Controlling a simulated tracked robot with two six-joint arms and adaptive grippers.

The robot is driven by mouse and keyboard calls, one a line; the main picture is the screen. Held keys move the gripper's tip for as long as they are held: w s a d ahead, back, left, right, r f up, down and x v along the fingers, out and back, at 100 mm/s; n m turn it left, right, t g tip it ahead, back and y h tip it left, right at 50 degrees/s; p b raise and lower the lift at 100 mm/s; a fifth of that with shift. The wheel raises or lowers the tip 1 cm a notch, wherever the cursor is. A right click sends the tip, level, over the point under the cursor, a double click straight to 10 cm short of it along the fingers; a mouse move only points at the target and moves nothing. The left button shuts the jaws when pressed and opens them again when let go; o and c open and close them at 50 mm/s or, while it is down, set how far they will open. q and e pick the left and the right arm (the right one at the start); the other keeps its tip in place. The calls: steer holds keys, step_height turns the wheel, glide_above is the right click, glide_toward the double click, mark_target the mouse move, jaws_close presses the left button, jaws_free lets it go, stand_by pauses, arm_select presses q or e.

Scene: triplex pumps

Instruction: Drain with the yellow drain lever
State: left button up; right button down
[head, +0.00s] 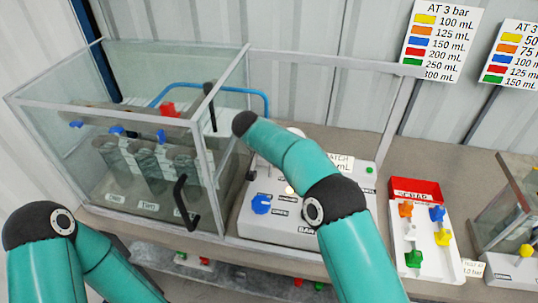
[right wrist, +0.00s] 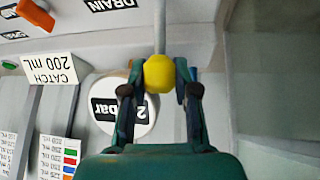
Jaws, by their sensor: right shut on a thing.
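The yellow drain lever shows in the right wrist view as a round yellow knob (right wrist: 158,73) on a thin grey rod (right wrist: 159,28). My right gripper (right wrist: 158,82) is shut on this knob, with one finger on each side. In the head view my right arm reaches over the white control panel (head: 255,222), and its gripper and the lever are hidden behind the arm. A DRAIN label (right wrist: 110,4) shows upside down at the top of the wrist view. My left arm is at the lower left of the head view, with its gripper out of view.
A glass case (head: 70,90) with several cylinders and a black handle (head: 183,203) stands at the left. A blue knob (head: 261,204) is on the panel. A SCRAP tray (head: 428,185) with coloured valves lies right. In the wrist view, an orange lever (right wrist: 36,15) and a gauge (right wrist: 138,112) are close.

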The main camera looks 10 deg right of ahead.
steer(key=shift+w+r, duration=0.15)
steer(key=shift+r, duration=0.05)
steer(key=c, duration=0.8)
jaws_free()
steer(key=shift+w, duration=0.1)
steer(key=shift+c, duration=0.2)
steer(key=shift+d, duration=0.1)
steer(key=shift+r, duration=0.1)
steer(key=shift+s+a+r, duration=0.2)
steer(key=shift+s+r, duration=0.05)
steer(key=shift+r, duration=0.15)
steer(key=v, duration=0.6)
steer(key=shift+s+a, duration=0.25)
steer(key=shift+s, duration=0.1)
